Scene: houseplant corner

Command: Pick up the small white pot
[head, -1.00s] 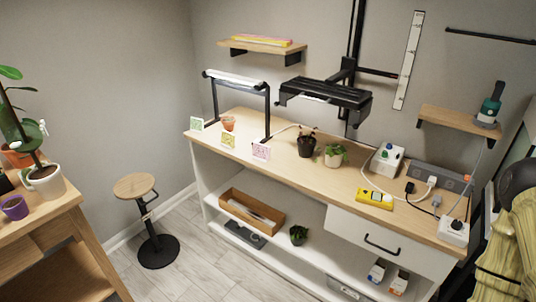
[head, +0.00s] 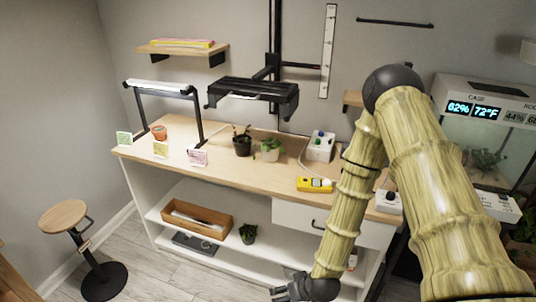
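A small whitish pot (head: 269,156) with a green leafy plant stands upright on the wooden bench top (head: 228,170), just right of a dark pot (head: 242,147). My gripper (head: 283,291) is dark grey and hangs at the bottom of the head view, in front of the bench and well below its top. It is apart from the pot. Its fingers are small and partly cut by the frame edge, so I cannot tell whether they are open.
A black lamp (head: 252,92) hangs above the pots, and a lamp on a stand (head: 162,88) is at left. A yellow meter (head: 314,184) and a white box (head: 320,146) lie to the right. A stool (head: 63,216) stands at left.

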